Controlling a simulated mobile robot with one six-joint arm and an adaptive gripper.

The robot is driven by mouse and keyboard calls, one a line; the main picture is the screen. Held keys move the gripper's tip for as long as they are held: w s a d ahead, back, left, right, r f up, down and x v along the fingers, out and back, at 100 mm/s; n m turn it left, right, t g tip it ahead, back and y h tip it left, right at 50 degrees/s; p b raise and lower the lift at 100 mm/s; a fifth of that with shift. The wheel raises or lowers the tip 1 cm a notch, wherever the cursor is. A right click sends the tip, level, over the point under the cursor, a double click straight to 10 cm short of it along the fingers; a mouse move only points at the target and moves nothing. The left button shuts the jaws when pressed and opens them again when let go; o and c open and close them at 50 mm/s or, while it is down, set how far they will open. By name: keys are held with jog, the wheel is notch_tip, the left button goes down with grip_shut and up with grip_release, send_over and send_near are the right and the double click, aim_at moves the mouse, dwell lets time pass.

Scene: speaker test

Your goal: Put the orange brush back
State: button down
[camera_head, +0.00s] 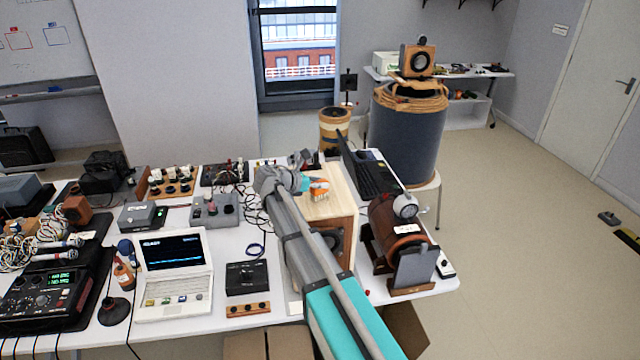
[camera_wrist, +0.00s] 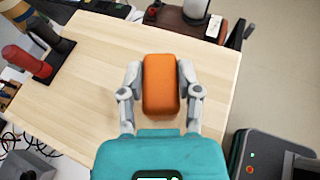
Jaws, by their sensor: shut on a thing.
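The orange brush (camera_wrist: 161,84) shows in the wrist view as a rounded orange block. My gripper (camera_wrist: 160,88) has one grey finger against each long side of it and is shut on it. Any bristles are hidden. The brush is over the pale wooden top (camera_wrist: 85,75) of a box; I cannot tell whether it touches that top. In the head view the brush (camera_head: 319,185) shows as a small orange patch beside my gripper (camera_head: 309,184), above the wooden box (camera_head: 343,205). My arm hides part of the box.
A laptop (camera_head: 174,254) and a black box (camera_head: 247,277) lie left of my arm. The table is crowded.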

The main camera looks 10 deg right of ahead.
jog(key=shift+f, duration=0.15)
jog(key=shift+c, duration=1.5)
grip_release()
jog(key=shift+r, duration=0.25)
jog(key=p+v, duration=0.4)
jog(key=v, duration=0.8)
jog(key=shift+f+p, duration=0.15)
jog(key=shift+p, duration=0.2)
jog(key=shift+s, duration=0.1)
